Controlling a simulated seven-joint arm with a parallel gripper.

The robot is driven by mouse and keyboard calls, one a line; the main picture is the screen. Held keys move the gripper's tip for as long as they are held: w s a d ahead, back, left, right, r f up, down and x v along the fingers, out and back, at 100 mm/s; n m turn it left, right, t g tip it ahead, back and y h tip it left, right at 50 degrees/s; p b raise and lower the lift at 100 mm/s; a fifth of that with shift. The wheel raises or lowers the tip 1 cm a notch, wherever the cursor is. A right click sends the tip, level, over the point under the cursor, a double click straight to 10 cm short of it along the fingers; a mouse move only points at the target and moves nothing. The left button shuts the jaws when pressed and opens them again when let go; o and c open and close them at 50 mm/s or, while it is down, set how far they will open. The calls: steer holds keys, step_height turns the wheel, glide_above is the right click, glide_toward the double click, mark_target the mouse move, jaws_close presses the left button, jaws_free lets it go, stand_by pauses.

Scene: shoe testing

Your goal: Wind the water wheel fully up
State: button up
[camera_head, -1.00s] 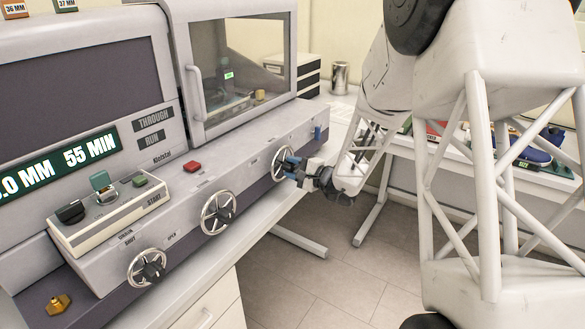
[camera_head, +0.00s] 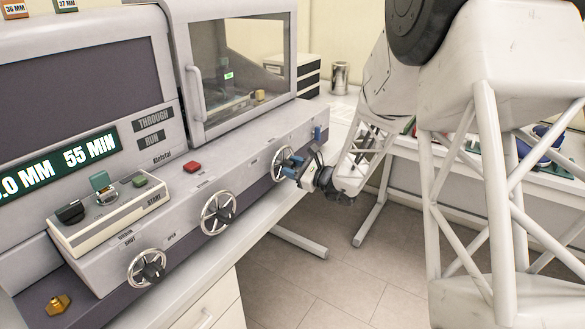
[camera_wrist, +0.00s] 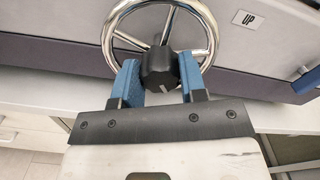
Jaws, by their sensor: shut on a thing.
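A chrome handwheel (camera_wrist: 213,40) with spokes and a faceted black hub knob (camera_wrist: 159,67) fills the top of the wrist view, beside a small "UP" label (camera_wrist: 248,19). In the head view it is the far right wheel (camera_head: 278,159) on the machine's front panel. My gripper (camera_head: 291,170) is at this wheel's hub. In the wrist view its two blue fingers (camera_wrist: 158,82) sit on either side of the black knob, shut on it. The fingers partly cover the lower rim of the wheel.
Two similar handwheels, a middle one (camera_head: 218,213) and a left one (camera_head: 147,268), sit along the same panel. A blue part (camera_head: 318,133) juts from the panel's right end. A red button (camera_head: 192,167) is above the panel. Open floor (camera_head: 300,280) lies in front.

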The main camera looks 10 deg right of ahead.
steer(key=m, duration=0.3)
steer(key=shift+m, duration=0.3)
steer(key=shift+d+m, duration=0.1)
steer(key=shift+m, duration=1.9)
steer(key=o, duration=0.9)
steer(key=shift+v, duration=3.9)
